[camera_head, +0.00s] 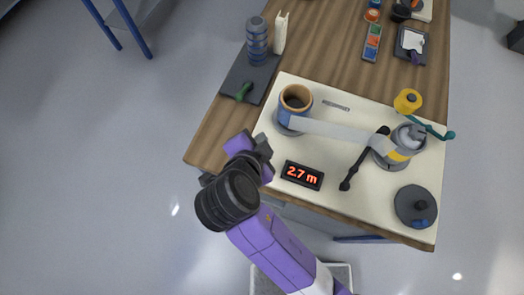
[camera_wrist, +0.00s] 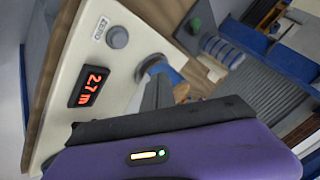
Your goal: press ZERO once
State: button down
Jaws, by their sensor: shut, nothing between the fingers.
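The ZERO button is a round grey knob (camera_wrist: 117,37) beside a small label reading ZERO (camera_wrist: 101,28), on the cream board in the wrist view. In the head view I cannot make it out; my gripper covers that corner of the board. The black display (camera_head: 302,175) reads 2.7 m in red; it also shows in the wrist view (camera_wrist: 88,86). My purple and dark gripper (camera_head: 262,148) is shut and empty over the board's left edge. In the wrist view its body fills the lower part, apart from the button in the picture. Any height gap is unclear.
A pale film strip (camera_head: 335,130) runs from the blue roll (camera_head: 297,101) to the grey roller (camera_head: 399,146) on the board (camera_head: 345,225). A black crank arm (camera_head: 362,160) and dark disc (camera_head: 416,205) lie right of the display. A dark tray (camera_head: 249,72) stands behind.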

jog(key=shift+f, duration=0.1)
notch_tip(320, 180, down, 9)
jog(key=b, duration=0.7)
jog(key=shift+r, duration=0.2)
dwell(1.8)
jog(key=shift+f+b, duration=0.35)
jog(key=shift+f, duration=0.1)
jog(key=shift+f+b, duration=0.3)
jog(key=shift+f, duration=0.15)
dwell(0.8)
jog(key=shift+r, duration=0.1)
jog(key=shift+r+p, duration=0.7)
jog(key=shift+r, duration=0.1)
jog(key=shift+r, duration=0.15)
